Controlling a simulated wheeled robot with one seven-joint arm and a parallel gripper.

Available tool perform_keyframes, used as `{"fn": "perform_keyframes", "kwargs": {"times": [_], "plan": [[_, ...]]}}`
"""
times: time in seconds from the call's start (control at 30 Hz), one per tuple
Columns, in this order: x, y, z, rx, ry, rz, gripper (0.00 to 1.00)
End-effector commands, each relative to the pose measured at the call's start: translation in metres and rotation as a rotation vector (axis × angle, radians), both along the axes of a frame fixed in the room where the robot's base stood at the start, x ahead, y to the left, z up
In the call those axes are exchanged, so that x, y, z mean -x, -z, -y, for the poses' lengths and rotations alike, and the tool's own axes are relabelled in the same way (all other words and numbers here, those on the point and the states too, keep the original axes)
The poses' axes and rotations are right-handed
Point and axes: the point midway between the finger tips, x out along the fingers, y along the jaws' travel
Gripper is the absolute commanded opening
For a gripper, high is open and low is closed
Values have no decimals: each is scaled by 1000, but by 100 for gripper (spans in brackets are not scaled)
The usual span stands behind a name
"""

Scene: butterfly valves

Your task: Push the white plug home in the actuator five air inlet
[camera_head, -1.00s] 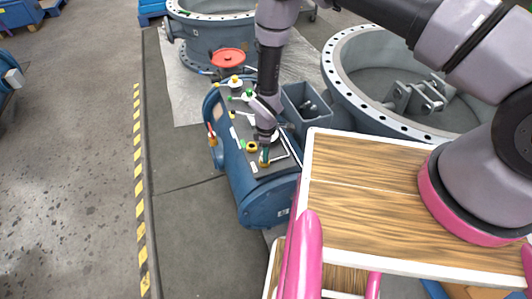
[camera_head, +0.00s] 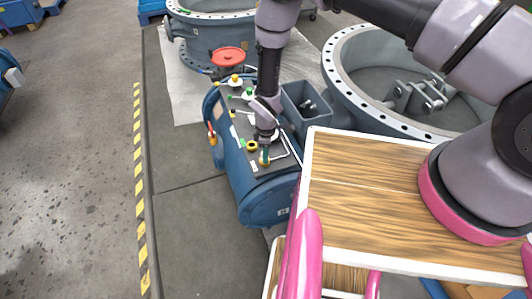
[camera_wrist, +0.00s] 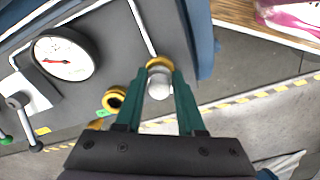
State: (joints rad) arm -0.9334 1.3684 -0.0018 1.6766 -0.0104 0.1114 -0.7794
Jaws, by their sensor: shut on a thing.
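The white plug (camera_wrist: 159,86) sits between the green fingers of my gripper (camera_wrist: 160,78) in the wrist view. The fingers are shut on it. Its far end is at a brass inlet ring (camera_wrist: 160,64) on the grey panel (camera_wrist: 110,52). The fingers hide the plug's sides, and I cannot tell how deep it sits. In the head view my gripper (camera_head: 265,152) points down at the near end of the panel on the blue actuator unit (camera_head: 255,195). The plug is too small to make out there.
A second brass port (camera_wrist: 114,98) is open beside the plug. A round gauge (camera_wrist: 65,56) and a black-handled valve (camera_wrist: 22,105) lie further left. A grey bin (camera_head: 302,108) stands behind the unit.

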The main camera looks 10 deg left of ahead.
Motion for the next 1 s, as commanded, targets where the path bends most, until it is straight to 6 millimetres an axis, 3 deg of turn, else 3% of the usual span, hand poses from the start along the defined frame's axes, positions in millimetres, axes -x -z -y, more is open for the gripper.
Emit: {"fn": "perform_keyframes", "kwargs": {"times": [0.47,0.5,0.57,0.6,0.8,0.9,1.0], "plan": [[0,4,0,1,0,-1,0],[0,4,0,1,0,-1,46],[0,4,0,0,0,-1,69],[0,4,0,0,0,0,73],[0,4,0,0,0,0,73],[0,4,0,0,0,0,100],[0,4,0,0,0,0,100]]}}
